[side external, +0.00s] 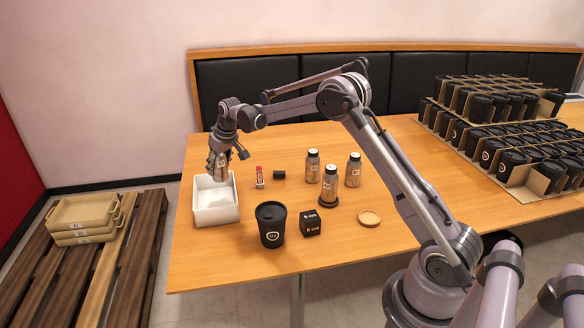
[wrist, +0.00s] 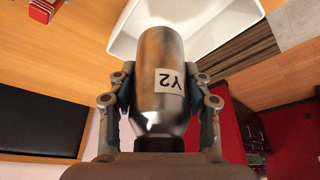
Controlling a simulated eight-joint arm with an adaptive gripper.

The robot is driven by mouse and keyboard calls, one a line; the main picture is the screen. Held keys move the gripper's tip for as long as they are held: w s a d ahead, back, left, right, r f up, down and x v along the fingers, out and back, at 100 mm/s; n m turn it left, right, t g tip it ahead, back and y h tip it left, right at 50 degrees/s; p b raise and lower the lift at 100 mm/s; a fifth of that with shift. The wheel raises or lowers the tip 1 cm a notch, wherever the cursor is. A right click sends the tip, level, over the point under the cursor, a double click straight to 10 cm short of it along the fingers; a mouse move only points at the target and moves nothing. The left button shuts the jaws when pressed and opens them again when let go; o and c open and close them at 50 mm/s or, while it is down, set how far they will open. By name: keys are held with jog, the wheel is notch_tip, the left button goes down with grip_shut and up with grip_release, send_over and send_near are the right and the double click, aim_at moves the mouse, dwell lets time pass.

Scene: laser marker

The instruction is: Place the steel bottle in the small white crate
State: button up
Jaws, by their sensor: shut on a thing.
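My gripper (side external: 219,153) is at the left end of the table, over the small white crate (side external: 216,215). The white crate (wrist: 118,42) shows beyond the bottle. In the side view I cannot tell whether the bottle's end is just inside or above the crate's rim.
Several other steel bottles (side external: 313,166) stand mid-table, one on a dark round base (side external: 328,201). A black cup (side external: 270,224), a black box (side external: 311,223), a wooden disc (side external: 369,218) and a small red-capped item (side external: 260,177) are near. Cardboard carriers of black cups (side external: 500,140) fill the right.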

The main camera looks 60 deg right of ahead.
jog(key=shift+w+a+f, duration=0.2)
jog(key=shift+w+a, duration=0.55)
jog(key=shift+a, duration=0.25)
send_over(217, 205)
notch_tip(217, 205, down, 10)
jog(key=shift+s+r, duration=0.1)
jog(key=o, duration=1.2)
jog(key=shift+o, duration=0.2)
